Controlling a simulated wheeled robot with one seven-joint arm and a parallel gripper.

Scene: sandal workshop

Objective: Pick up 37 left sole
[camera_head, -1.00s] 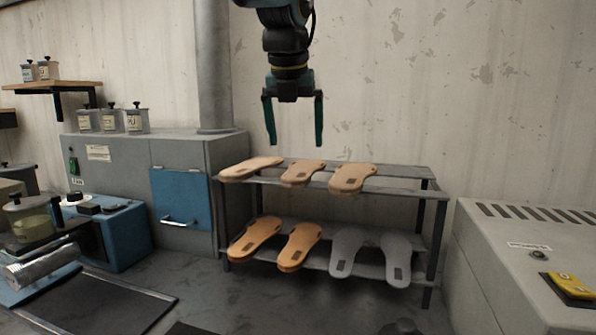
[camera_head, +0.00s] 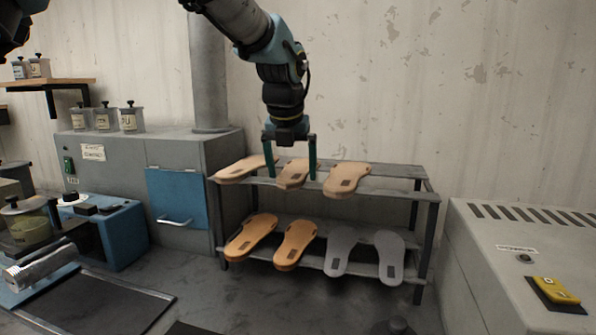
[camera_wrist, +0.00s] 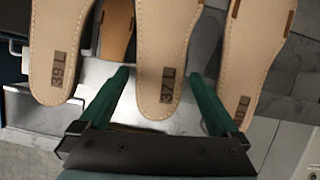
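The 37 left sole (camera_wrist: 163,45) is tan with a stitched edge and reads "37 L" near its rounded end. In the head view it is the middle sole (camera_head: 293,176) on the rack's top shelf. My gripper (camera_head: 292,174) points down, open, with its two green fingers on either side of this sole. In the wrist view my gripper (camera_wrist: 160,76) has one finger to each side of the sole, with gaps showing. A sole marked "39 L" (camera_wrist: 60,40) lies to its left. Another tan sole (camera_wrist: 260,45) lies to its right, its label hard to read.
The metal rack (camera_head: 425,188) also holds two orange-tan soles (camera_head: 296,243) and two grey soles (camera_head: 341,250) on its lower shelf. A grey cabinet (camera_head: 110,165) stands left, and a grey machine (camera_head: 490,250) stands right. The wall is close behind the rack.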

